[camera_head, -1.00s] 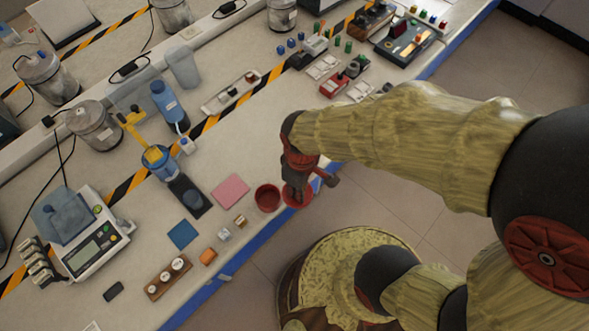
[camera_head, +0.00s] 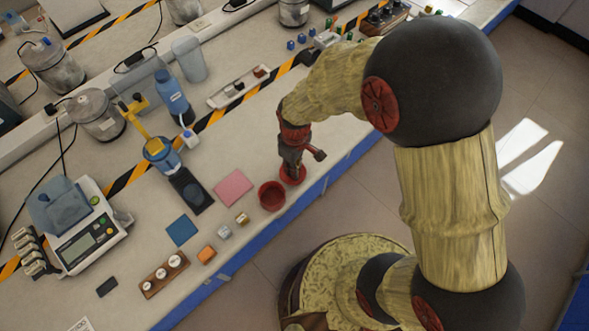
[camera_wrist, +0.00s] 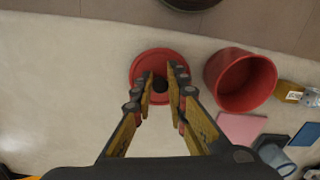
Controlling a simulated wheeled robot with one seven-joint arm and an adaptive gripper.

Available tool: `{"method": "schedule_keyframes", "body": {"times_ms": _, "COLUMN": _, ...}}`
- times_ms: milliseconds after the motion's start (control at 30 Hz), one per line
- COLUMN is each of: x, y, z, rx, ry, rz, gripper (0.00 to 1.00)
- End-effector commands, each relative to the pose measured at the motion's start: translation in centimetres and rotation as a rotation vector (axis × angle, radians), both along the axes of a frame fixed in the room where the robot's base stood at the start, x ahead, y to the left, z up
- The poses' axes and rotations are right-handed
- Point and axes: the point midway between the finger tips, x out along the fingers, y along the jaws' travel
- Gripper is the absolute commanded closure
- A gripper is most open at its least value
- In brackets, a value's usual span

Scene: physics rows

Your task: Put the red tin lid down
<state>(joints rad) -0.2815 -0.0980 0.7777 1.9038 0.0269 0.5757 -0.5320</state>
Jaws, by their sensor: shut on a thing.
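The red tin lid (camera_head: 293,178) is a round disc with a dark knob, below my gripper (camera_head: 291,160) near the bench's front edge. In the wrist view, the lid (camera_wrist: 143,64) lies flat-looking, with its knob between the fingertips of my gripper (camera_wrist: 161,84), which is shut on it. Whether the lid touches the bench top cannot be told. The open red tin (camera_head: 272,195) stands upright beside the lid, to its lower left in the head view; in the wrist view the tin (camera_wrist: 243,80) is on the right, apart from the lid.
A pink pad (camera_head: 233,187), a blue pad (camera_head: 182,231), small blocks and a wooden weight rack (camera_head: 164,274) lie left of the tin. A scale (camera_head: 88,236) stands farther left. The bench's blue front edge (camera_head: 330,184) is close. Bare bench top lies behind the lid.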

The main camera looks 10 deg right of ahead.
Motion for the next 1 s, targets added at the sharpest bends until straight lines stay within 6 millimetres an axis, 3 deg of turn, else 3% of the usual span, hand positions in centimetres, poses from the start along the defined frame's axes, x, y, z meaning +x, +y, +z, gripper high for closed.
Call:
{"method": "schedule_keyframes", "body": {"times_ms": 67, "x": 0.03, "y": 0.02, "z": -0.96, "rx": 0.001, "ry": -0.001, "rz": 0.000, "gripper": 1.00}}
{"method": "schedule_keyframes", "body": {"times_ms": 433, "x": 0.04, "y": 0.03, "z": -1.24, "rx": 0.001, "ry": -0.002, "rz": 0.000, "gripper": 1.00}}
{"method": "schedule_keyframes", "body": {"times_ms": 467, "x": 0.04, "y": 0.04, "z": -1.26, "rx": 0.001, "ry": -0.002, "rz": 0.000, "gripper": 0.85}}
{"method": "schedule_keyframes", "body": {"times_ms": 500, "x": 0.04, "y": 0.04, "z": -1.20, "rx": 0.001, "ry": -0.002, "rz": 0.000, "gripper": 0.82}}
{"method": "schedule_keyframes", "body": {"times_ms": 767, "x": 0.04, "y": 0.03, "z": -1.18, "rx": 0.001, "ry": -0.002, "rz": 0.000, "gripper": 0.68}}
{"method": "schedule_keyframes", "body": {"times_ms": 1000, "x": 0.04, "y": 0.03, "z": -1.18, "rx": 0.001, "ry": -0.002, "rz": 0.000, "gripper": 0.67}}
